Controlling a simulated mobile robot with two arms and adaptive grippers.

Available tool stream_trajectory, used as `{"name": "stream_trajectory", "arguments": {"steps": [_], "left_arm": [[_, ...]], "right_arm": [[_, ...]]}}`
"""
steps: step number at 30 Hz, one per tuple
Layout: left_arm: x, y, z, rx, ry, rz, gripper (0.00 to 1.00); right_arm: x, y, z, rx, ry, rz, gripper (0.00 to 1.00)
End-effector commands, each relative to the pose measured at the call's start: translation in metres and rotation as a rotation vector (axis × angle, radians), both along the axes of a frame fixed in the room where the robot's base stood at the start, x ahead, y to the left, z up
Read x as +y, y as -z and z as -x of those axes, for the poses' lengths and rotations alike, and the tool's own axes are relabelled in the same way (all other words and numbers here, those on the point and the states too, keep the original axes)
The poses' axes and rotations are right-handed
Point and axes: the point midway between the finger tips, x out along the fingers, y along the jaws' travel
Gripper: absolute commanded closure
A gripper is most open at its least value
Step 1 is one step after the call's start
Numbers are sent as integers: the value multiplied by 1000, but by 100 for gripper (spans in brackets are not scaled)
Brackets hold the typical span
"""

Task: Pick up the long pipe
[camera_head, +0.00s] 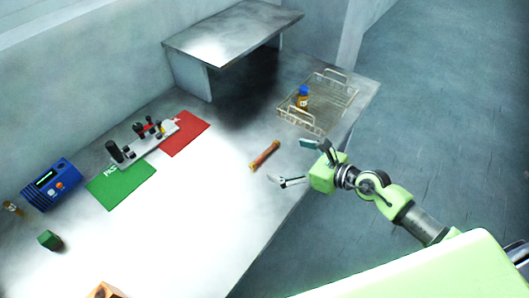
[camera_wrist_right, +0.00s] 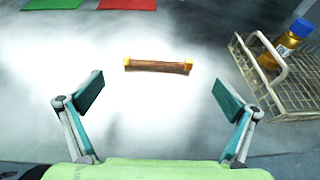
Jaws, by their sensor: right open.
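The long pipe (camera_head: 265,156) is a brown-orange rod with yellow ends, lying on the metal table near its right edge. In the right wrist view the pipe (camera_wrist_right: 158,66) lies crosswise, ahead of the fingertips and centred between them. My right gripper (camera_head: 298,163) is open and empty, to the right of the pipe and apart from it. Its two spread fingers also show in the right wrist view (camera_wrist_right: 155,94). My left gripper is not in view.
A wire basket (camera_head: 346,91) holding a blue-capped bottle (camera_head: 302,97) stands behind the gripper. Green (camera_head: 121,185) and red (camera_head: 186,134) mats, a small rack of tools (camera_head: 140,146) and a blue device (camera_head: 52,184) are further left. Table around the pipe is clear.

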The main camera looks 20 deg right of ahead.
Motion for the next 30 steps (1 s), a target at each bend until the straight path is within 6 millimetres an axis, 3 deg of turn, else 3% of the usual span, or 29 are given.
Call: {"name": "stream_trajectory", "arguments": {"steps": [18, 27, 30], "left_arm": [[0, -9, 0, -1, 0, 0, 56], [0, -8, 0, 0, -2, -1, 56], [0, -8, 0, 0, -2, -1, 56]], "right_arm": [[38, 30, -51, -1, 2, -4, 0], [40, 33, -54, 0, 0, -1, 0], [40, 33, -54, 0, 1, -2, 26]]}}
